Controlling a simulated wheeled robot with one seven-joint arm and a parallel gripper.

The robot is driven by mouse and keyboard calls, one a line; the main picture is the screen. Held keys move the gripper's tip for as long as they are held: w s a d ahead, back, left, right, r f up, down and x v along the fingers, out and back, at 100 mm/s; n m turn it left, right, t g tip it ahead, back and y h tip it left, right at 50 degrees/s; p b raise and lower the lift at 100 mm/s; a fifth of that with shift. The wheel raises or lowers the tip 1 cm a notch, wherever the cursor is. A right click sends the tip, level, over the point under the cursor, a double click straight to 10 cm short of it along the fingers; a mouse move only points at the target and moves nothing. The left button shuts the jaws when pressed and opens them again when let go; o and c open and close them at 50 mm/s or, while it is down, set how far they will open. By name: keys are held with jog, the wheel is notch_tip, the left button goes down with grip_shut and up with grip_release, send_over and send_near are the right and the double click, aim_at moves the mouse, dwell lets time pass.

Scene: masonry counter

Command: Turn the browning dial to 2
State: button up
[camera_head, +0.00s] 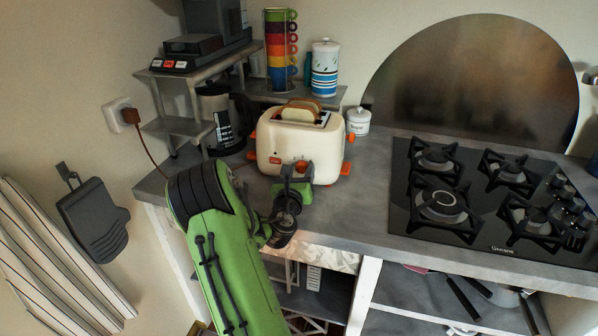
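The cream toaster (277,143) with orange feet and side parts stands on the counter, with bread slices (299,112) showing in its top slots. A small orange-red mark (275,160) is on its front face. My gripper (294,176) is right in front of the lower right part of that face, at or very near it. It covers that area, so I cannot make out the browning dial or its setting. The fingers are small and dark here, and I cannot tell whether they are open, shut or touching the toaster.
A black gas hob (478,235) lies to the right. A small white jar (358,121) stands close by the toaster's right side, and a dark coffee maker (222,118) to its left. A shelf (290,96) with stacked coloured mugs (280,50) is behind. Counter (365,200) is clear right of the gripper.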

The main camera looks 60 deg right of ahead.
jog(key=c, duration=0.8)
jog(key=shift+m, duration=0.4)
jog(key=m+b, duration=0.2)
jog(key=m, duration=0.2)
jog(key=shift+f+m+h, duration=0.15)
jog(key=shift+m+h, duration=0.15)
jog(key=m+b, duration=0.2)
jog(key=m, duration=0.2)
jog(key=shift+g, duration=0.3)
jog(key=shift+m, duration=0.4)
jog(key=o, duration=1)
jog(key=shift+o, duration=0.2)
